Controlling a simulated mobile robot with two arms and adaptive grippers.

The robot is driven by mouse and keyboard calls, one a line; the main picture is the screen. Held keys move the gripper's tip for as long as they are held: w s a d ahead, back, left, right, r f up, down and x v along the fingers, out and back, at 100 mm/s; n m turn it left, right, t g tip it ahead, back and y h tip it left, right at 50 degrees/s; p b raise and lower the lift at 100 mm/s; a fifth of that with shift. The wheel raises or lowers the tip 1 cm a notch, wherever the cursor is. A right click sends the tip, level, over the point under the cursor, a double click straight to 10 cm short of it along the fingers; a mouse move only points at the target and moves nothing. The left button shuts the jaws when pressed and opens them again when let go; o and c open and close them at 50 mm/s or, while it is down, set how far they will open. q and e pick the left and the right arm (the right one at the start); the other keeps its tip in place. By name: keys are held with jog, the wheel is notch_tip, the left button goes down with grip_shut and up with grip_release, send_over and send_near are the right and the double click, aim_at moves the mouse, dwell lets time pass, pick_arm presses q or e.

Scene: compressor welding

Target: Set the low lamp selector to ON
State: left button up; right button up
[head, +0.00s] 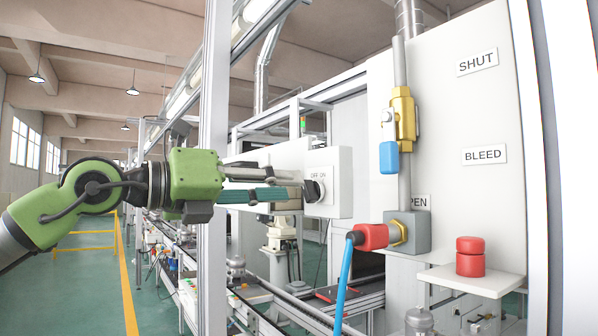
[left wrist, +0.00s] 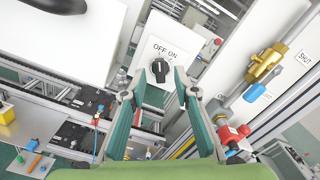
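The lamp selector is a black rotary knob (head: 314,190) on a white box (head: 341,183) marked OFF and ON. In the left wrist view the knob (left wrist: 160,70) sits below the two labels on the box (left wrist: 183,38); I cannot tell for sure which label it points at. My left gripper (head: 299,186) reaches in from the left with its fingertips close to the knob. In the left wrist view the gripper (left wrist: 154,80) is open, one finger on each side of the knob, with gaps showing. My right gripper is not in view.
Right of the box are a brass valve (head: 403,113) with a blue handle (head: 389,157), a red connector (head: 371,237) with a blue hose, and a red knob (head: 470,257) on a small white shelf. A metal post (head: 214,90) stands close by my left arm.

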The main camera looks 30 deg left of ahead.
aim_at(303, 187)
pick_arm(q)
jog(key=shift+p+x, duration=0.75)
jog(key=shift+x, duration=1.25)
jog(key=shift+s, duration=0.1)
grip_shut()
